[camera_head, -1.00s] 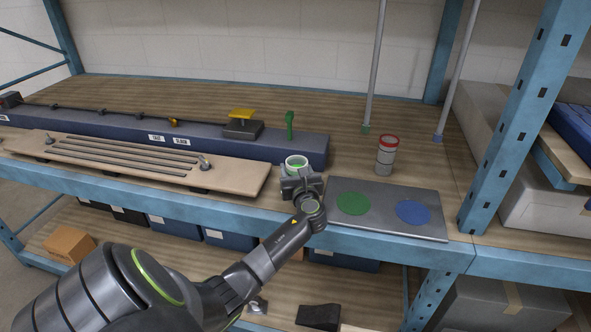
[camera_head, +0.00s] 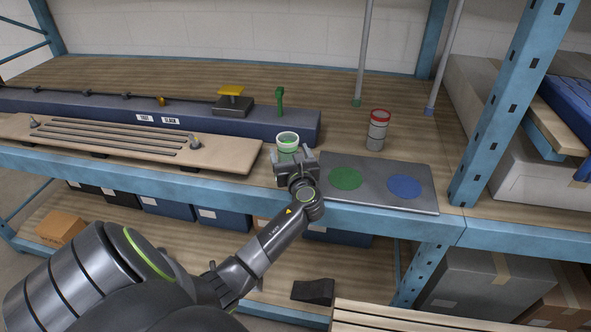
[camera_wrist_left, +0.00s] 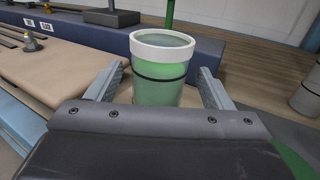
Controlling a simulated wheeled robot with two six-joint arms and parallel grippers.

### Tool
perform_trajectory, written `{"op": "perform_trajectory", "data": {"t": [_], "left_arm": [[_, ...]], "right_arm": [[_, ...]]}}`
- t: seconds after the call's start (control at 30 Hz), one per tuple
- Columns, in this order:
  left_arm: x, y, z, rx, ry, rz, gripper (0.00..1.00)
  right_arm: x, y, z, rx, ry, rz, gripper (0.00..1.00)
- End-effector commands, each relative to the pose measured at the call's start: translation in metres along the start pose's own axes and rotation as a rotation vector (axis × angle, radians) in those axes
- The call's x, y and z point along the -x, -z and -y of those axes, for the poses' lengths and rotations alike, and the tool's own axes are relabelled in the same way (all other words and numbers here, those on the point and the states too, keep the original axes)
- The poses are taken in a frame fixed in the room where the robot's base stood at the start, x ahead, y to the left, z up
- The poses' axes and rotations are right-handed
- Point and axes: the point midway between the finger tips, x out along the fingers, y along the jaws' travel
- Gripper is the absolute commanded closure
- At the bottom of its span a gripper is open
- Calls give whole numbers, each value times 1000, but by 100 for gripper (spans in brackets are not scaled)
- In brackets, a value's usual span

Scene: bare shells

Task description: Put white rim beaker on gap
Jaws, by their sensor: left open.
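The white rim beaker (camera_head: 287,149) is green with a white rim and stands upright on the shelf, between the wooden board and the grey plate. In the left wrist view the beaker (camera_wrist_left: 160,70) shows a dark band, and its lower part is hidden behind my gripper. My left gripper (camera_head: 296,160) is open just in front of it. The fingers (camera_wrist_left: 165,88) lie on either side of the beaker with space visible beside it. I cannot tell which spot is the gap; bare plate shows between the green disc (camera_head: 345,179) and blue disc (camera_head: 404,187). My right gripper is not in view.
A red-rimmed grey beaker (camera_head: 377,131) stands behind the grey plate (camera_head: 376,197). A navy beam (camera_head: 200,127) with a green post (camera_head: 280,101) runs behind the slotted wooden board (camera_head: 85,147). A blue upright (camera_head: 512,100) stands at right.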

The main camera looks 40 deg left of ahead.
Motion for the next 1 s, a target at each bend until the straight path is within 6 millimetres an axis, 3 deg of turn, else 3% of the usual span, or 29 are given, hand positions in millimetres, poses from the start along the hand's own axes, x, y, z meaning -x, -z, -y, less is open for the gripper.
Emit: {"op": "perform_trajectory", "data": {"t": [0.2,0.4,1.0], "left_arm": [[45,3,0,4,0,-5,25],[71,2,0,1,0,-3,25],[79,0,0,0,-1,-1,25]], "right_arm": [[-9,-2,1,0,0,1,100],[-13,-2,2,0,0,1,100],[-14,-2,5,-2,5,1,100]]}}
